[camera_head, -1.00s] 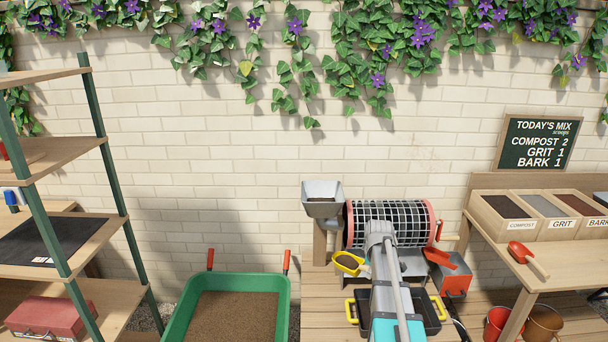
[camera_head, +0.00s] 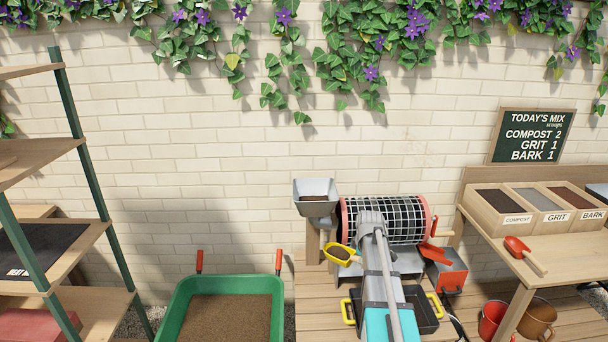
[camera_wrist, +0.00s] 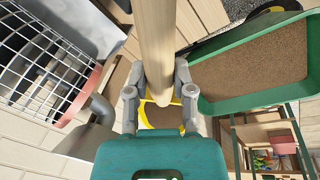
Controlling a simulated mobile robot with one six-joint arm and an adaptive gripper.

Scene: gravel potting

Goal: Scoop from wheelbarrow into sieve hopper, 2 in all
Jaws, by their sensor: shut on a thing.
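My gripper (camera_wrist: 159,95) is shut on the wooden handle (camera_wrist: 158,45) of a yellow scoop. In the head view the scoop (camera_head: 339,253) carries brown material and is below and right of the sieve hopper, apart from it in the picture. The grey sieve hopper (camera_head: 318,187) stands at the left end of the mesh drum (camera_head: 395,217), with some brown material inside. The green wheelbarrow (camera_head: 181,309) at lower left is filled with brown material; it also shows in the wrist view (camera_wrist: 222,105). My arm hides the gripper in the head view.
A black tray with yellow handles (camera_head: 431,312) sits below the drum. A red chute (camera_head: 437,254) is at its right. The bench at right holds labelled bins (camera_head: 515,219) and a red scoop (camera_head: 516,245). Shelving (camera_head: 70,150) stands at left.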

